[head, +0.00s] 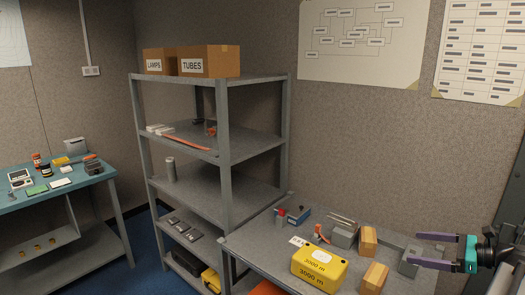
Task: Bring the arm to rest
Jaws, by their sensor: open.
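My gripper (428,249) is at the right edge of the head view, above the right end of the grey table (339,248). Its two dark fingers point left and stand apart, with nothing seen between them. A teal part (471,254) shows at the base of the fingers. My arm behind it runs out of the frame at the lower right. Below and left of the fingers are a grey block (409,262) and a wooden block (374,278); I cannot tell the exact clearance.
A yellow case (319,268) marked 3000 m and another wooden block (368,241) sit on the table. A grey shelf unit (224,140) stands left of it, with boxes marked LAMPS (160,62) and TUBES (209,62). A blue-topped bench (60,194) is far left.

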